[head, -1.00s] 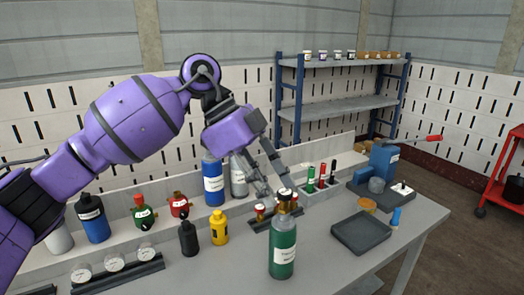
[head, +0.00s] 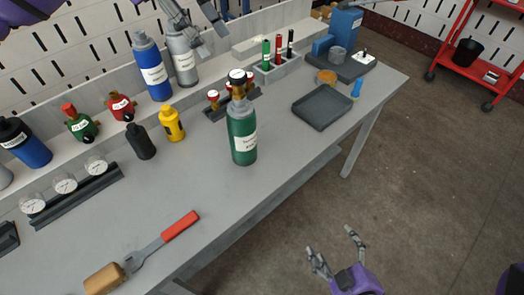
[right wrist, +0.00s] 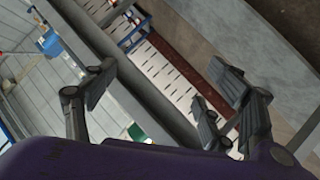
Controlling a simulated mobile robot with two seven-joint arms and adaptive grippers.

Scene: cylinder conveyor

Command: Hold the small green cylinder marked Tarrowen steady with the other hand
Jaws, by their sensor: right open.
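A green cylinder (head: 242,136) with a white label, a brass neck and a dark top stands upright near the table's front edge. Its label is too small to read surely. My left gripper (head: 208,36) is at the top of the head view, fingers apart and clear of this cylinder; its arm is mostly out of frame. My right gripper (head: 335,252) is open and empty over the floor in front of the table, apart from the cylinder. Its spread fingers (right wrist: 160,105) also show in the right wrist view.
Blue (head: 151,66) and grey (head: 181,54) cylinders stand behind. A smaller green bottle (head: 80,124), a black bottle (head: 141,143) and a yellow bottle (head: 172,125) are to the left. A dark tray (head: 322,107) lies right. A red-handled tool (head: 160,240) lies in front.

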